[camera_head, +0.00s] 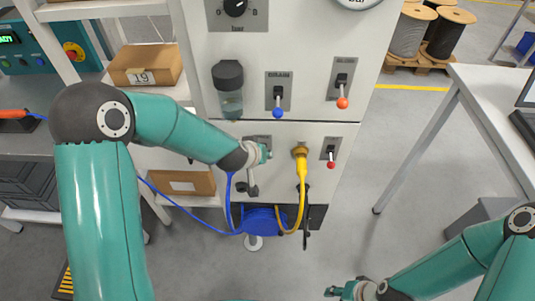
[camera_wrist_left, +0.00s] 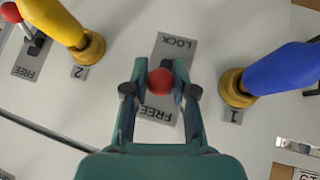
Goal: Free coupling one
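In the left wrist view a red-knobbed lever (camera_wrist_left: 160,82) stands over a plate (camera_wrist_left: 158,112) marked LOCK and FREE. My left gripper (camera_wrist_left: 160,78) has its fingers on both sides of the knob, close against it, and looks shut on it. Coupling one (camera_wrist_left: 237,88), a brass fitting by the label 1, has a blue hose (camera_wrist_left: 278,70) in it. Coupling two (camera_wrist_left: 90,47) has a yellow hose (camera_wrist_left: 55,22). In the head view my left gripper (camera_head: 265,153) hides the lever and coupling one. My right gripper (camera_head: 334,291) is low, away from the panel; its opening is unclear.
Another red-knobbed lever (camera_head: 331,163) is right of coupling two (camera_head: 300,152). Blue (camera_head: 277,112) and orange (camera_head: 343,102) levers sit above. The blue hose (camera_head: 180,205) hangs below the panel. A table (camera_head: 490,105) stands right, with open floor before it.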

